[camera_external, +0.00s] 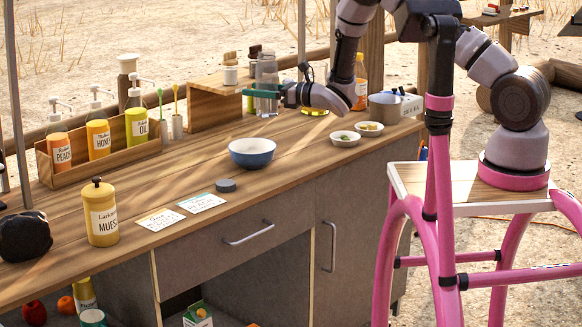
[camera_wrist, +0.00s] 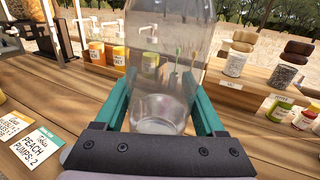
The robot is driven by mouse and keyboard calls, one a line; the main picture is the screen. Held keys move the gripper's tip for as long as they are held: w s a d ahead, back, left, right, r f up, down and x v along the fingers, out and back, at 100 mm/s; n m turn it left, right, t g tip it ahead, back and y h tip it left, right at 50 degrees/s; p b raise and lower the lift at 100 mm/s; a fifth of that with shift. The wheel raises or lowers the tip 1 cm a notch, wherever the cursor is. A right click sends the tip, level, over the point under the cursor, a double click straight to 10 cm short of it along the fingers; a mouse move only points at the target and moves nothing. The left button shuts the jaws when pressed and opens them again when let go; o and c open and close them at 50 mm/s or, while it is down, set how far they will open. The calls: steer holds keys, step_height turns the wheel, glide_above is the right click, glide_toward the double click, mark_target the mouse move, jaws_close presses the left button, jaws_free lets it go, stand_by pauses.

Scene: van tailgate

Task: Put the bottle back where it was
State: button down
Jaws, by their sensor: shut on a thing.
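A clear, see-through bottle (camera_external: 267,70) is upright above the back of the wooden counter, in front of a small wooden riser (camera_external: 212,106). My gripper (camera_external: 262,92) is shut on the bottle, its teal fingers on both sides of the body. In the wrist view, the bottle (camera_wrist: 165,60) stands between the fingers of my gripper (camera_wrist: 165,110), with its round base visible and its top cut off. I cannot tell whether the base touches the counter.
A rack (camera_external: 100,165) with several pump bottles is at the left. A blue bowl (camera_external: 252,153), dark disc (camera_external: 226,185), two cards and a yellow jar (camera_external: 101,215) are nearer the front. Some counter between is clear.

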steer(key=w+d+m+t+h, duration=0.1)
steer(key=w+d+t, duration=0.1)
steer(key=w+d, duration=0.35)
steer(key=w+d+m+t+h, duration=0.1)
steer(key=w+d+m+t, duration=0.1)
steer(key=w, duration=0.6)
steer(key=f, duration=0.5)
steer(key=w+d+f, duration=0.1)
steer(key=f, duration=0.8)
steer(key=shift+w+d+f, duration=0.15)
steer(key=shift+w+f, duration=0.05)
steer(key=shift+f, duration=0.2)
jaws_free()
steer(key=shift+f, duration=0.15)
